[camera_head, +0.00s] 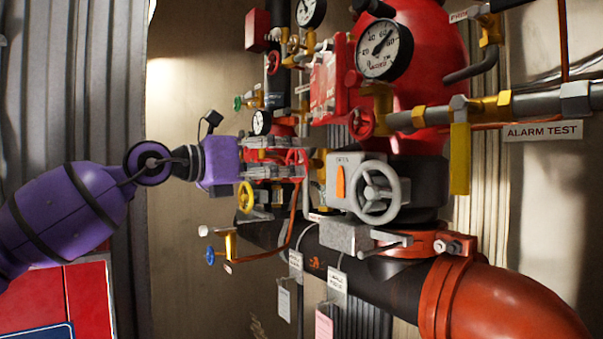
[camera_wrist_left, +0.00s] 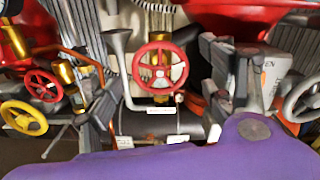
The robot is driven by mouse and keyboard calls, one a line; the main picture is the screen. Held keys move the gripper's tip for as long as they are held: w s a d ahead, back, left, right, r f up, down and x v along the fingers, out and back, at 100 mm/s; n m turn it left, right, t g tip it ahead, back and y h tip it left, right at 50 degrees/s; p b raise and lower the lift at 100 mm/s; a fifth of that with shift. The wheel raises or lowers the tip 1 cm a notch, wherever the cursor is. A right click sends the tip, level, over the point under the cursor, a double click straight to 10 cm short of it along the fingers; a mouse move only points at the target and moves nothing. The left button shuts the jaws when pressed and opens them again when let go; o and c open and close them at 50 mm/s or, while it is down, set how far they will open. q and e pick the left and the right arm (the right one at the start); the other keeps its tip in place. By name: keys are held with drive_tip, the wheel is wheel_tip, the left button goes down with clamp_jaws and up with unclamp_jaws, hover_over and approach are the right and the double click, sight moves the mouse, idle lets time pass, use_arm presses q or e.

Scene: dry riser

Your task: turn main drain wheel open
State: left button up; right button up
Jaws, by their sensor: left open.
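A red handwheel with spokes (camera_wrist_left: 160,65) on a brass valve stem is in the middle of the left wrist view. I take it as the main drain wheel; the small tag below it is too small to read. In the head view, part of a red wheel (camera_head: 297,157) shows at the fingertips, mostly hidden by the fingers. My left gripper (camera_head: 304,159) is open, and its two grey fingers point at the piping. In the left wrist view the fingers stand on either side of the red wheel, with gaps visible. My right gripper is not in view.
A grey handwheel (camera_head: 376,192) on a grey box stands to the right. A yellow wheel (camera_head: 246,197) and a blue-handled valve (camera_head: 210,255) are below my gripper. Another red wheel (camera_wrist_left: 43,86) is left of the fingers. Gauges (camera_head: 384,50) and pipes crowd the area above.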

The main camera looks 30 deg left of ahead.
sight(293, 164)
use_arm(q)
drive_tip(key=b+x, duration=0.1)
drive_tip(key=x, duration=0.1)
drive_tip(key=f+b+x, duration=0.1)
drive_tip(key=x, duration=0.1)
drive_tip(key=shift+w+a+b, duration=0.1)
drive_tip(key=shift+w+b, duration=0.15)
drive_tip(key=shift+b, duration=0.05)
drive_tip(key=shift+r, duration=0.3)
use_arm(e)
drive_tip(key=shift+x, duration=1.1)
use_arm(q)
drive_tip(key=c, duration=1.1)
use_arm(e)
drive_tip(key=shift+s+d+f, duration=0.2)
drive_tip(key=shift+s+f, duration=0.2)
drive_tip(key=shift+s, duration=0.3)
